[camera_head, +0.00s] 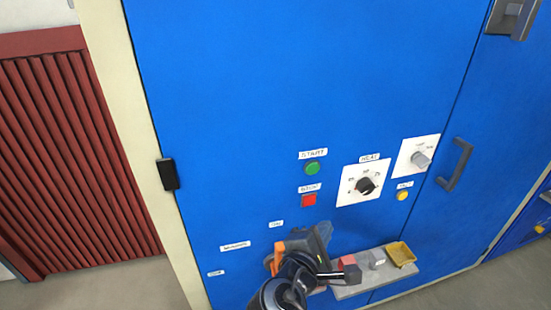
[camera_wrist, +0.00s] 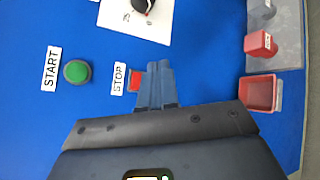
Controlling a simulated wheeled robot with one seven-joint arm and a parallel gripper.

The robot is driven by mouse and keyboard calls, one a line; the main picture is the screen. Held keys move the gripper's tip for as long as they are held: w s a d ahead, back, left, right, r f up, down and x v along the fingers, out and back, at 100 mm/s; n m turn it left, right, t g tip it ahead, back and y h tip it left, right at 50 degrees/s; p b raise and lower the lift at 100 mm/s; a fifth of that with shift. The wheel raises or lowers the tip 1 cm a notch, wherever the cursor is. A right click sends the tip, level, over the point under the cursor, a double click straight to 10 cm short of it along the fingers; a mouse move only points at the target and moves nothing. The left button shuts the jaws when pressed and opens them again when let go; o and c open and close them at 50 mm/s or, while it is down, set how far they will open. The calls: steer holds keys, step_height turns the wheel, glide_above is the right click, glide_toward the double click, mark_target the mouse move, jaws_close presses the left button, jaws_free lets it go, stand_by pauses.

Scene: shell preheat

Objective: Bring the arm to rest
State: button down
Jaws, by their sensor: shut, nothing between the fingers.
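My gripper (camera_head: 322,232) is in front of the lower part of the blue cabinet (camera_head: 260,90) in the head view. In the wrist view my gripper (camera_wrist: 157,68) shows its two fingers together with nothing between them. The fingertips appear beside the red stop button (camera_wrist: 135,80), partly covering it; I cannot tell whether they touch. The stop button is in full view in the head view (camera_head: 309,200), above my gripper. The green start button (camera_wrist: 76,71) is left of the fingers.
A dial (camera_head: 366,185), a second knob (camera_head: 421,160) and a yellow button (camera_head: 402,196) sit on the panel. A door handle (camera_head: 455,165) sticks out at right. A grey shelf (camera_head: 350,292) with a yellow tray (camera_head: 401,254) and small blocks is right of my gripper.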

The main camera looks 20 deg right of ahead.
steer(key=s+f+m+y, duration=0.2)
steer(key=s+f+y, duration=0.4)
steer(key=s+f, duration=0.65)
steer(key=s+a+r+m+t+y, duration=0.1)
steer(key=s+r+m+y, duration=0.1)
steer(key=s, duration=0.5)
steer(key=s+r+m+y, duration=0.1)
steer(key=s+m+y, duration=0.15)
steer(key=s, duration=0.45)
steer(key=s+d+r+m+t, duration=0.2)
steer(key=s+r+m+t, duration=0.1)
steer(key=s+r+m, duration=0.6)
step_height(320, 180, up, 6)
steer(key=s, duration=0.3)
steer(key=shift+w+f, duration=0.1)
steer(key=shift+f, duration=0.1)
